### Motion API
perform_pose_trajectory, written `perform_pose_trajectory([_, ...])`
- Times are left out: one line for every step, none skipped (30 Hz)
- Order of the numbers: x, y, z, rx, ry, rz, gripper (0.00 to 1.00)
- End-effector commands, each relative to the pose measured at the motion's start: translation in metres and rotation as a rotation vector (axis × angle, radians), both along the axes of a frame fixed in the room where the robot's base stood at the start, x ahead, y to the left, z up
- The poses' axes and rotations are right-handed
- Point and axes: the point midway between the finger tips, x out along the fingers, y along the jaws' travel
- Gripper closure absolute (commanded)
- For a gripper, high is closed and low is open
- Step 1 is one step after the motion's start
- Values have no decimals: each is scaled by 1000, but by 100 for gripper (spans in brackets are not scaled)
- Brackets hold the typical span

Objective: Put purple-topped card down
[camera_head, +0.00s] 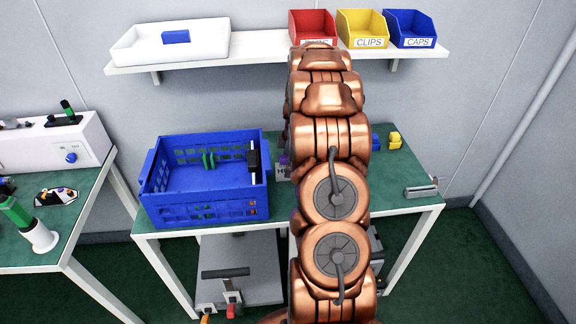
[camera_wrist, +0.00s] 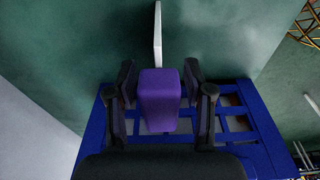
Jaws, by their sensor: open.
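The purple-topped card shows in the wrist view as a purple block (camera_wrist: 159,98) with a thin white panel (camera_wrist: 157,38) running up from it, above green surface. My gripper (camera_wrist: 160,84) is open, with one dark finger on each side of the purple block. In the head view the card (camera_head: 283,172) is a pale plate with dark lettering and a bit of purple at its top, on the green bench just right of the blue crate, partly hidden by my arm. My gripper is not clearly visible there.
The blue crate (camera_head: 235,211) on the bench (camera_head: 410,168) holds green pieces (camera_head: 208,160) and a black-and-white item (camera_head: 254,160) at its right wall. Crate bars also show below my fingers in the wrist view (camera_wrist: 262,125). Yellow (camera_head: 395,141) and grey metal (camera_head: 422,188) items lie to the right.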

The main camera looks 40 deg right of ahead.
Motion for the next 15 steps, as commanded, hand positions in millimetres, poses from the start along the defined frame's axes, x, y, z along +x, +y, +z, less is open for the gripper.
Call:
perform_pose_trajectory([0,0,0,0,0,0,48])
perform_pose_trajectory([0,0,0,0,0,0,48])
perform_pose_trajectory([0,0,0,0,0,0,48])
perform_pose_trajectory([0,0,0,0,0,0,48])
perform_pose_trajectory([0,0,1,0,0,0,48])
perform_pose_trajectory([0,0,2,0,0,0,48])
perform_pose_trajectory([0,0,4,0,0,0,48])
perform_pose_trajectory([0,0,5,-1,1,0,48])
perform_pose_trajectory([0,-1,7,-2,-2,1,48])
perform_pose_trajectory([1,-2,11,-3,-4,0,48])
perform_pose_trajectory([1,-3,15,-5,-6,0,48])
perform_pose_trajectory([1,-4,22,-7,-8,-1,48])
perform_pose_trajectory([0,-5,27,-7,-8,0,48])
perform_pose_trajectory([-1,-5,33,-6,-7,1,48])
perform_pose_trajectory([-1,-6,40,-6,-7,1,48])
